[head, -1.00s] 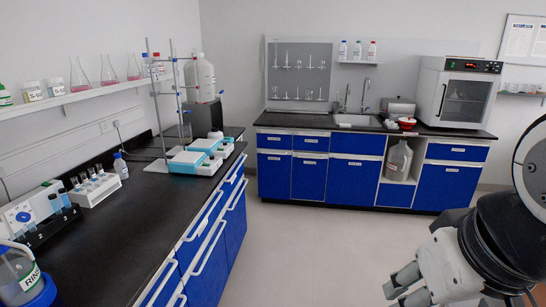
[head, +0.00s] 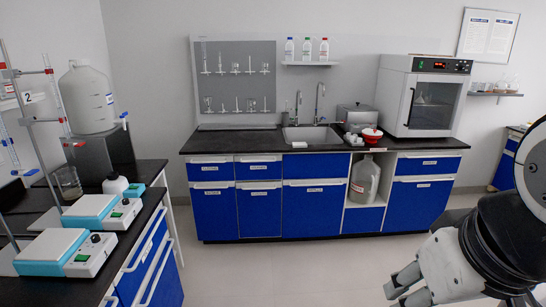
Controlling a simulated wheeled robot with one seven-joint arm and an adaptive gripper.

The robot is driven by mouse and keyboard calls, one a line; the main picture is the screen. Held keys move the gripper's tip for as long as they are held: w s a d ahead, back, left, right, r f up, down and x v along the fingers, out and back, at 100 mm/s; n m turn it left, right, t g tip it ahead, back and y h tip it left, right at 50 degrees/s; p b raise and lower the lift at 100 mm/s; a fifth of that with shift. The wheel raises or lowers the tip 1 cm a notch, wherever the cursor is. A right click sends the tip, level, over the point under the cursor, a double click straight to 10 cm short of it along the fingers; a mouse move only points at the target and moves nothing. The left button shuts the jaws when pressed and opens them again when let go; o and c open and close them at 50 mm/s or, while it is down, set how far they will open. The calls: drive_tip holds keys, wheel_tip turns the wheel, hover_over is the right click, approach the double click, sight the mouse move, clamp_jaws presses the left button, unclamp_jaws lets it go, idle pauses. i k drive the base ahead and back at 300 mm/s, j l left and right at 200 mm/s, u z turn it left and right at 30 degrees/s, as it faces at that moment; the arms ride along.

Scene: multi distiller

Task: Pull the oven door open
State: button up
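The oven (head: 424,95) is a white box with a control panel of lit digits, standing on the right end of the far black counter in the head view. Its door (head: 432,104) has a dark window and looks closed, with a dark upright handle (head: 409,104) on its left side. My gripper (head: 402,285) is at the lower right of the head view, low and well short of the oven. Its grey fingers point left, and nothing shows between them. Their spacing is not clear from this angle.
Blue cabinets (head: 260,209) stand under the far counter, with a sink (head: 312,135) left of the oven. A red-and-white bowl (head: 372,134) sits near the oven's left side. A near bench (head: 140,225) with hotplates stands at left. The floor (head: 290,270) between is clear.

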sight(432, 105)
drive_tip(key=i, duration=1.85)
drive_tip(key=i+l+z, duration=0.15)
drive_tip(key=i+z, duration=0.2)
drive_tip(key=i, duration=0.15)
drive_tip(key=i+z, duration=0.35)
drive_tip(key=i, duration=0.15)
drive_tip(key=i+j+z, duration=0.15)
drive_tip(key=i+z, duration=0.2)
drive_tip(key=i, duration=0.15)
drive_tip(key=i+l+z, duration=0.1)
drive_tip(key=i, duration=0.25)
drive_tip(key=i+l, duration=0.2)
drive_tip(key=i+l+z, duration=0.05)
drive_tip(key=i, duration=0.05)
